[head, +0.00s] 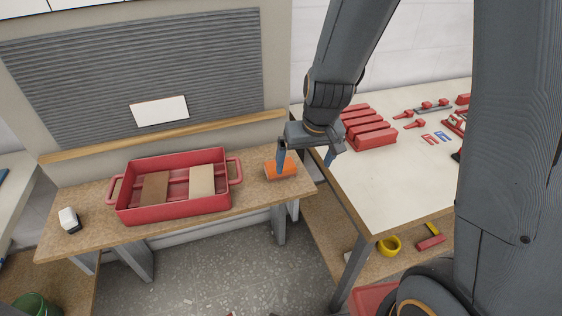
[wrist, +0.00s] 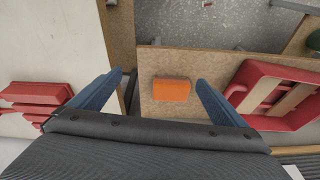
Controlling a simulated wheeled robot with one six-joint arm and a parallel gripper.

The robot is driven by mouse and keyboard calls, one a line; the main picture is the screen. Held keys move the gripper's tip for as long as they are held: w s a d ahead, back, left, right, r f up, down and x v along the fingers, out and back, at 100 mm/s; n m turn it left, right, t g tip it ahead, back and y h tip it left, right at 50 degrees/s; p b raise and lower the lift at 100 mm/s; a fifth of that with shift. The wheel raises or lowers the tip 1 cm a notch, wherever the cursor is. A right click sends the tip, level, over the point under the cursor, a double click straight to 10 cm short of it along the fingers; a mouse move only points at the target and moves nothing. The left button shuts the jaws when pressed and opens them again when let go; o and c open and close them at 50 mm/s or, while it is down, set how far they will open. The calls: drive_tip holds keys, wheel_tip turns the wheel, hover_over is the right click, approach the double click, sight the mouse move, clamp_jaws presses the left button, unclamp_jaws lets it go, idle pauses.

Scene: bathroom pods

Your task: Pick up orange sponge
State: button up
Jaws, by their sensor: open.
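The orange sponge (head: 284,170) lies on the right end of the wooden shelf table, to the right of the red tray in the head view. In the wrist view the orange sponge (wrist: 172,89) sits between my two blue fingers, a little beyond the line of their tips. My gripper (head: 306,159) is open and empty, with one finger overlapping the sponge in the head view. The wrist view shows my gripper (wrist: 160,78) with its fingers wide apart. I cannot tell the exact height above the sponge.
A red tray (head: 120,206) holding a brown and a beige block stands left of the sponge. A white and black item (head: 69,220) is at the table's left end. A white-topped table (head: 372,180) with red parts (head: 368,130) stands at right, with a yellow ring (head: 389,246) below.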

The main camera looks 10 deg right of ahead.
drive_tip(key=shift+n+t, duration=0.5)
drive_tip(key=shift+t, duration=0.3)
drive_tip(key=w+a+f, duration=0.1)
drive_tip(key=w, duration=0.1)
drive_tip(key=w+a+p, duration=0.1)
drive_tip(key=w+a, duration=0.1)
drive_tip(key=w+a+f+p, duration=0.1)
drive_tip(key=w+a, duration=0.1)
drive_tip(key=shift+w+a+f, duration=0.15)
drive_tip(key=shift+w+f, duration=0.15)
drive_tip(key=shift+f, duration=0.05)
drive_tip(key=b+x, duration=0.1)
drive_tip(key=x, duration=0.2)
drive_tip(key=shift+w+f, duration=0.1)
drive_tip(key=shift+f, duration=0.05)
drive_tip(key=shift+x, duration=2.05)
drive_tip(key=c, duration=1.1)
